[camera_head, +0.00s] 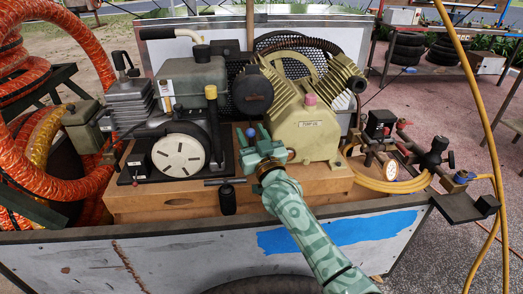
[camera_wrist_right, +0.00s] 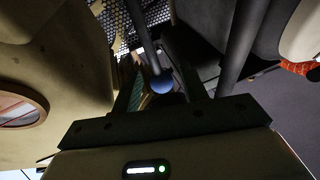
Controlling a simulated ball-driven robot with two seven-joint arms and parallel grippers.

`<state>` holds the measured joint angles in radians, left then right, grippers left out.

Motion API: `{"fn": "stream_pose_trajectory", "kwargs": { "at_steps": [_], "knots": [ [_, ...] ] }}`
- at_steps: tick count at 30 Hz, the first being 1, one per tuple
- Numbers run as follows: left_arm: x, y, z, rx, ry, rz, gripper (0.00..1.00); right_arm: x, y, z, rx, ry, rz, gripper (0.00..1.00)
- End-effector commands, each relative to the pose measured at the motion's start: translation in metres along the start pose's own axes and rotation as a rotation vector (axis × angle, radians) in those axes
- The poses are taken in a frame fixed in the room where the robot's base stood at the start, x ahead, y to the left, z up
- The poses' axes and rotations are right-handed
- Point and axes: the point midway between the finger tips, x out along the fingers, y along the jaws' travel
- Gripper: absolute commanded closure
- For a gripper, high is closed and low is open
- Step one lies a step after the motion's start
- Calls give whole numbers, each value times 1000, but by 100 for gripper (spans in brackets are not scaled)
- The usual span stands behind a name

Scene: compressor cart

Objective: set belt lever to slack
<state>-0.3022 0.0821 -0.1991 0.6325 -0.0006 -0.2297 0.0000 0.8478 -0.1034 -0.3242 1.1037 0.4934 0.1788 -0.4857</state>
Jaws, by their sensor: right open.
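The compressor (camera_head: 310,128) stands on a wooden base on the cart. A lever with a blue ball knob (camera_head: 251,132) shows at my right gripper, between the engine and the compressor; I take it for the belt lever. My right gripper (camera_head: 256,140) reaches in from the front. In the right wrist view the blue knob (camera_wrist_right: 162,83) appears between the two dark fingers of my right gripper (camera_wrist_right: 163,88). The fingers are open and apart. Whether they touch the knob I cannot tell. Most of the lever's shaft is hidden. My left gripper is out of view.
The engine (camera_head: 185,150) with its white round cover is left of the gripper. A gauge (camera_head: 390,169) and yellow hose are at the right. The cart's front panel (camera_head: 150,260) is below.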

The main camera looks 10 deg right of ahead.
Motion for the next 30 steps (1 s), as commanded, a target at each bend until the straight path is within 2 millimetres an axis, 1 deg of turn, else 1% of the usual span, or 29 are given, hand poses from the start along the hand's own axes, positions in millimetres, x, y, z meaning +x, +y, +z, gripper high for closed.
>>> {"fn": "stream_pose_trajectory", "kwargs": {
  "at_steps": [1,5,9,12,15,18,23,30],
  "knots": [
    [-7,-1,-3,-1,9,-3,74,-7,0,-5,-2,1,0,57],
    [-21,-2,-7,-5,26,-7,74,-37,0,-9,-2,3,0,57],
    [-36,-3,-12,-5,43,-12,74,-77,0,-9,-3,3,-1,57],
    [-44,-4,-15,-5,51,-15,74,-103,0,-7,-2,2,-1,57],
    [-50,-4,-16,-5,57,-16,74,-125,0,-6,-1,3,0,57],
    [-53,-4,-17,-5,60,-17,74,-141,1,-4,-1,3,1,57],
    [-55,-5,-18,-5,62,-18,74,-153,0,-2,0,2,1,57],
    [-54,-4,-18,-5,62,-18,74,-154,1,-1,0,2,1,57]
  ]
}}
